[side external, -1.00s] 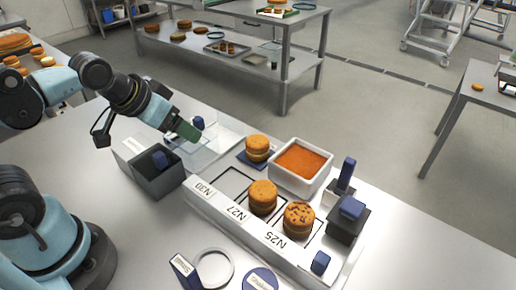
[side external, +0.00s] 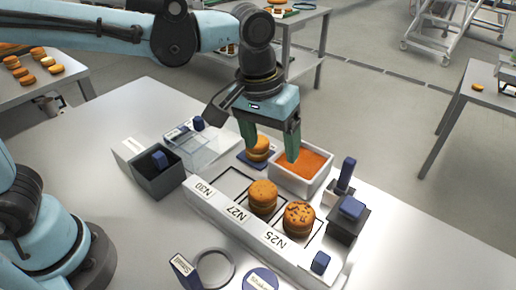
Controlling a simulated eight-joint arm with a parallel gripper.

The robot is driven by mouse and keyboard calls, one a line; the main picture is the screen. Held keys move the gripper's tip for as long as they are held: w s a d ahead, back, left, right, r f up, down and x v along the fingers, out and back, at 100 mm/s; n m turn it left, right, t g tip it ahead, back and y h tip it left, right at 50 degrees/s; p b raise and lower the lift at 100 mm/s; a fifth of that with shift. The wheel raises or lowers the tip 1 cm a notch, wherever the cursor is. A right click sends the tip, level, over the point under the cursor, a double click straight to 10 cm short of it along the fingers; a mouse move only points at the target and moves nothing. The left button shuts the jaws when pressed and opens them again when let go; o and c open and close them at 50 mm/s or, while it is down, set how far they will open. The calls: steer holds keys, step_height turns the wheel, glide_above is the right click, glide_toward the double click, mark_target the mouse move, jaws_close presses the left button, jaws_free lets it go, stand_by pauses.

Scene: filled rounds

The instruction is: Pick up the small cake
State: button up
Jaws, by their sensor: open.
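Three round, golden filled cakes stand on the work table. One cake (side external: 259,150) sits on a dark blue pad at the back. A second cake (side external: 263,196) is in a framed place by the label N27. A third cake (side external: 299,217), with dark specks, is by N25. I cannot tell for sure which is the small one. My gripper (side external: 270,146) is open and empty, pointing down. Its left finger overlaps the back cake's upper left in the picture, and its right finger is in front of the orange-filled tray. I cannot tell its height above them.
A white tray with orange filling (side external: 313,164) stands right of the back cake. Dark blocks with blue handles (side external: 349,209) stand further right. A dark grey box (side external: 157,181) and a clear lidded case (side external: 203,150) are left. The framed place by N30 (side external: 230,184) is empty.

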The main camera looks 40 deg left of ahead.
steer(key=g, duration=0.1)
glide_above(300, 212)
step_height(300, 212, down, 2)
steer(key=shift+g+y, duration=0.3)
steer(key=shift+y, duration=0.1)
step_height(300, 212, down, 12)
steer(key=shift+f, duration=0.25)
steer(key=shift+c, duration=0.4)
steer(key=c, duration=0.4)
